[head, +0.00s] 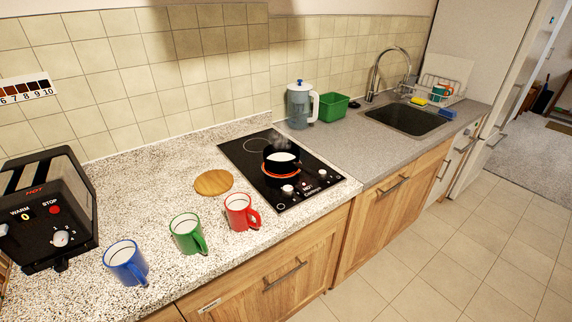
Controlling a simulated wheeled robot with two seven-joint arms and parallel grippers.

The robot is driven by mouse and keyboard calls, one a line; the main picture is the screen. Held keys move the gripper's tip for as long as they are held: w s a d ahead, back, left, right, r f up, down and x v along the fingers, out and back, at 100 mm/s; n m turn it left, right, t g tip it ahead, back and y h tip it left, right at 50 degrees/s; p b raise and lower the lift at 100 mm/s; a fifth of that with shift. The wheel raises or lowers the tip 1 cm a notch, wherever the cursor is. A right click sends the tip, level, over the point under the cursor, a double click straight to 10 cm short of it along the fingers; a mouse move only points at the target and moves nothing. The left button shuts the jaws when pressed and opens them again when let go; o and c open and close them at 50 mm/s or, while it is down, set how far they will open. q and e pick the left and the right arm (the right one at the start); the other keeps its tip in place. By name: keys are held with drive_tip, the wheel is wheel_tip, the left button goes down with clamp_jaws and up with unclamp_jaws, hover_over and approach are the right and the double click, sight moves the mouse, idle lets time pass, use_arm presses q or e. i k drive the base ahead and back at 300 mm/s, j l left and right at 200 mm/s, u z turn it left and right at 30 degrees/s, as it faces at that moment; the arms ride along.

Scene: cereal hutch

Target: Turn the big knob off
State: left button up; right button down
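A black cooktop (258,158) is set in the speckled counter, with two pale knobs on its front part. The nearer-left knob (288,190) looks larger; the other knob (322,173) sits to its right. Which way each knob points is too small to tell. A black pot (281,164) with white contents stands on a burner that glows orange-red, and steam rises from it. Another burner ring, behind and to the left, is dark. A toaster at the left has a white dial (61,238). Neither of my grippers is in view.
Red (238,212), green (186,234) and blue (124,264) mugs stand along the counter's front. A round wooden board (213,183) lies left of the cooktop. The toaster (45,205) is far left. A kettle (299,105) and green bin (331,107) stand behind.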

sight(287, 191)
drive_tip(key=i+l, duration=0.15)
drive_tip(key=l, duration=0.2)
drive_tip(key=i+l, duration=0.1)
drive_tip(key=l, duration=0.25)
drive_tip(key=i+l, duration=0.15)
drive_tip(key=l, duration=0.25)
drive_tip(key=i+l, duration=0.1)
drive_tip(key=l, duration=0.25)
drive_tip(key=u, duration=0.05)
